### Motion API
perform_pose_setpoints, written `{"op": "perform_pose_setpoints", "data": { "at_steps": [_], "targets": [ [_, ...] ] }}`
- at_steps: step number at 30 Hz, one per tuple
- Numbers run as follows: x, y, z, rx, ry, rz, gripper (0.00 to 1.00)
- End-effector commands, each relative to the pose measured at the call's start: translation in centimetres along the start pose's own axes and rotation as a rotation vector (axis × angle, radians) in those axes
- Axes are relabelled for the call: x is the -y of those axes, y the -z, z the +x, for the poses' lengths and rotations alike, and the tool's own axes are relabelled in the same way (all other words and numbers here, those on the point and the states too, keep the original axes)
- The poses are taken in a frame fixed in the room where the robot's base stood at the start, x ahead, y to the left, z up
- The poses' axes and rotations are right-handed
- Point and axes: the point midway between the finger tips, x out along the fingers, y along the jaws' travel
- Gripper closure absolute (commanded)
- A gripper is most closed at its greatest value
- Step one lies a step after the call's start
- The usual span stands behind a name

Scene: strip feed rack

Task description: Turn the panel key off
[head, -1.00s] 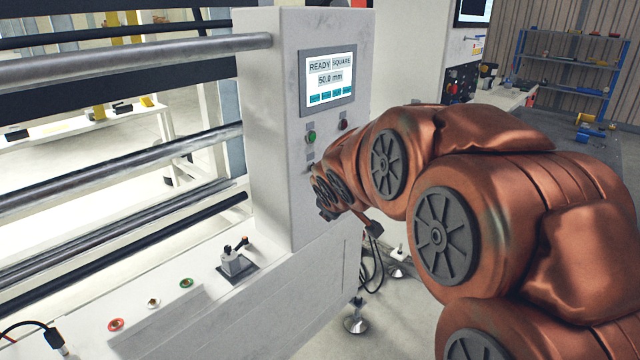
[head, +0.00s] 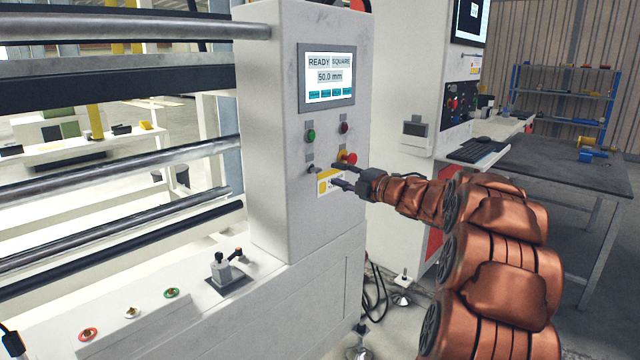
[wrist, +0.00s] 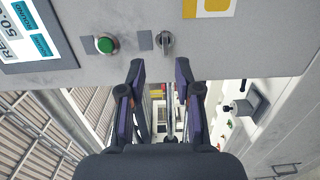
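The panel key (head: 310,168) is a small grey key switch low on the white control panel (head: 270,100), below the green button (head: 310,135). In the wrist view the key (wrist: 165,42) stands out from the panel face, just beyond the fingertips and roughly in line with the gap between them. My gripper (head: 334,174) is in front of the panel, to the right of the key and apart from it. In the wrist view my gripper (wrist: 160,66) has its two dark fingers spread, with nothing between them.
A red stop button (head: 351,158) sits close behind my upper finger, right of the key. A dark red button (head: 343,128), a screen (head: 328,77) reading READY SQUARE 50.0 mm and a yellow label (head: 323,186) are also on the panel. Metal rollers (head: 120,165) run to the left.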

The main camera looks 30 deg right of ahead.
Motion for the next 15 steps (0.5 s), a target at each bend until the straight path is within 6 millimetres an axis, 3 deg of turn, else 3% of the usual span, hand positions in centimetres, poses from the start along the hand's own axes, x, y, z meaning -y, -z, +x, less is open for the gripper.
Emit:
{"op": "perform_pose_setpoints", "data": {
  "at_steps": [1,7,15],
  "targets": [
    [0.8,-0.1,-0.3,-0.016,0.0,-0.01,0.67],
    [0.8,0.1,0.3,-0.042,-0.003,-0.026,0.67],
    [0.8,0.3,3.8,-0.041,-0.003,-0.025,0.67]
  ]
}}
